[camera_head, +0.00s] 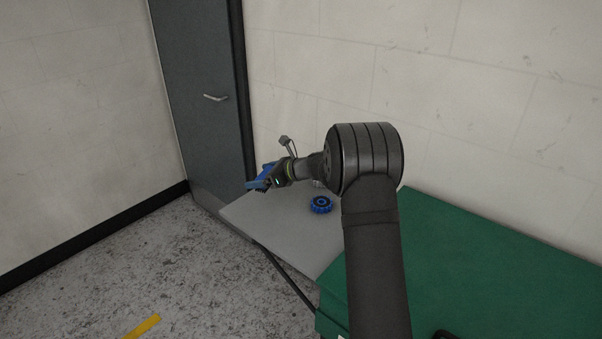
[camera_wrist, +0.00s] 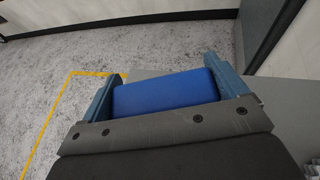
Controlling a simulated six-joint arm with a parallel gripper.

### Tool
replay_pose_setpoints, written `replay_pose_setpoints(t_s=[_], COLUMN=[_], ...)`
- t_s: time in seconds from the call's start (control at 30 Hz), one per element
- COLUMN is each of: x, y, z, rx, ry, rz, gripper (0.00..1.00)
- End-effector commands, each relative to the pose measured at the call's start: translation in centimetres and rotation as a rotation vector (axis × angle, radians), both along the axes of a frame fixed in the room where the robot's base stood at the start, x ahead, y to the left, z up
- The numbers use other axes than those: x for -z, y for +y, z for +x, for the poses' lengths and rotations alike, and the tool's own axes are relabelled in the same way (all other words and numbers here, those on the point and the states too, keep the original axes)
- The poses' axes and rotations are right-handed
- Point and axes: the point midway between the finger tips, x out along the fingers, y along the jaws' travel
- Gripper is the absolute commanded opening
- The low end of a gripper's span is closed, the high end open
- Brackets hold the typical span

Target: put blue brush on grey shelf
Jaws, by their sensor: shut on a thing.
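My gripper (camera_head: 258,184) is shut on the blue brush (camera_wrist: 166,93), whose blue block fills the gap between the two blue-grey fingers in the wrist view. In the head view the blue brush (camera_head: 266,170) shows only in part behind the gripper. The grey shelf (camera_head: 275,225) is the flat light-grey surface in the middle of the head view, and my gripper is over its far left part. I cannot tell whether the brush touches the shelf.
A blue toothed wheel (camera_head: 321,205) lies on the grey shelf, right of the gripper. A green surface (camera_head: 480,260) adjoins at the right. A dark door (camera_head: 195,90) and a pale wall stand behind. The shelf's front left is clear.

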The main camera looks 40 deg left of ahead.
Motion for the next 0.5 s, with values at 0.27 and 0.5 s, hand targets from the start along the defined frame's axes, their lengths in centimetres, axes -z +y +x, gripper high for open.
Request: replay_pose_setpoints(t_s=[0.27,0.5], x=[0.5,2.6], y=[2.4,2.4], z=[-2.9,-2.9], rx=[-0.076,-0.076], ry=[0.000,0.001], rz=[0.000,-0.001], gripper=[0.64,0.64])
